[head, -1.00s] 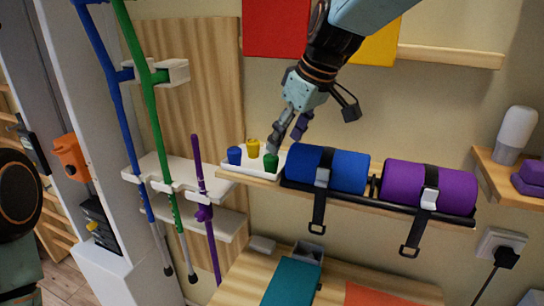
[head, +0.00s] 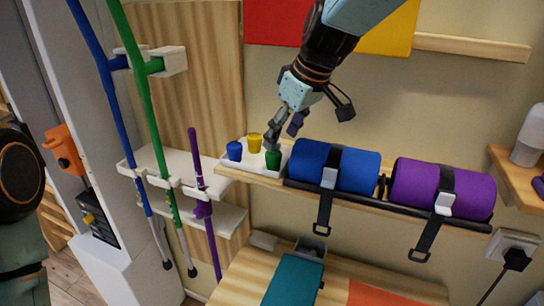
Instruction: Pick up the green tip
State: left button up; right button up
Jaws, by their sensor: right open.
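The green tip (head: 273,159) stands upright at the front right of a white tray (head: 235,167) on the wall shelf. A blue tip (head: 234,151) and a yellow tip (head: 254,144) stand beside it in the same tray. My right gripper (head: 284,138) comes down from above, open and empty. One dark finger reaches the top of the green tip and overlaps it slightly in the picture; I cannot tell whether they touch. The other finger is up to the right, over the back of the shelf. My left gripper is not in view.
A blue roll (head: 341,168) and a purple roll (head: 440,188) lie strapped on the shelf right of the tray. Blue, green and purple (head: 194,165) poles stand in white holders at the left. A wooden bench (head: 240,285) with a teal mat is below.

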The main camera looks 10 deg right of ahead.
aim_at(275, 152)
jog(key=p+x, duration=0.1)
jog(key=x, duration=0.4)
jog(key=shift+w+d+f, duration=0.1)
jog(key=shift+w+f, duration=0.05)
jog(key=shift+w, duration=0.05)
jog(key=shift+s+a+r, duration=0.2)
jog(key=shift+s+a, duration=0.05)
jog(key=shift+s, duration=0.05)
jog(key=shift+c, duration=0.5)
jog(key=shift+s, duration=0.1)
jog(key=shift+c, duration=0.7)
jog(key=shift+w+d+f, duration=0.15)
jog(key=shift+w+d, duration=0.1)
jog(key=shift+w, duration=0.05)
jog(key=c, duration=0.5)
jog(key=shift+c, duration=1.2)
jog(key=shift+s+a+r, duration=0.15)
jog(key=shift+a+r, duration=0.05)
jog(key=shift+c, duration=0.3)
notch_tip(275, 152, up, 10)
jog(key=shift+d+b, duration=0.15)
jog(key=shift+b, duration=0.25)
